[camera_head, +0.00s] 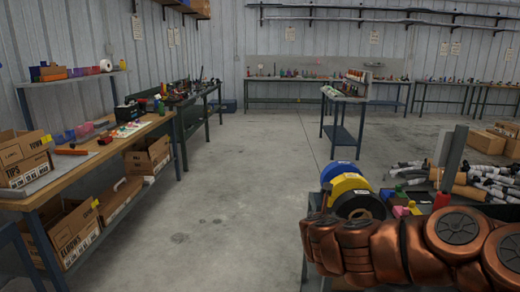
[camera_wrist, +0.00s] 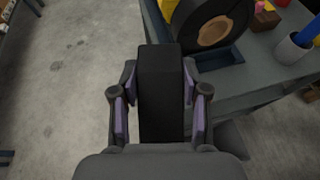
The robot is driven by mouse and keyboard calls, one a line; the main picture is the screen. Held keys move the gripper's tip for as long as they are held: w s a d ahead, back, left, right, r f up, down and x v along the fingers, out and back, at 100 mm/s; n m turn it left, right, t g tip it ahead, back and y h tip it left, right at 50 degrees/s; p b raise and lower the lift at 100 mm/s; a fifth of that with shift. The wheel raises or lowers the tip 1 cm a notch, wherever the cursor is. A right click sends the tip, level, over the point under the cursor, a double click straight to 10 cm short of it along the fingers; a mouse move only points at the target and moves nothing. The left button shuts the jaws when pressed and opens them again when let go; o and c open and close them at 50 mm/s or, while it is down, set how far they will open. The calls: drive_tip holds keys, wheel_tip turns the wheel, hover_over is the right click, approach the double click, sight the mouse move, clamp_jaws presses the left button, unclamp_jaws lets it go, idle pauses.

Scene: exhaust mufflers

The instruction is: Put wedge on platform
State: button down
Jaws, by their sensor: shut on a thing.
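In the wrist view my gripper (camera_wrist: 158,90) is shut on a long black block (camera_wrist: 160,62), which appears to be the wedge. The block lies between the two purple finger pads and reaches out past the fingertips. It is over or beside the left edge of a grey table (camera_wrist: 262,88), with bare floor to its left. I cannot tell its height above the floor. In the head view my gripper and the block cannot be made out. No surface can be told for certain as the platform.
Blue (camera_head: 338,171), yellow (camera_head: 347,184) and black spools stand on the table at right. A dark wheel-like spool (camera_wrist: 210,30) is close to the block in the wrist view. A wooden workbench (camera_head: 95,160) with boxes runs along the left. The middle floor (camera_head: 230,190) is clear.

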wheel_tip(320, 180, up, 12)
drive_tip(key=p, duration=1)
drive_tip(key=shift+p, duration=0.4)
drive_tip(key=shift+d, duration=0.1)
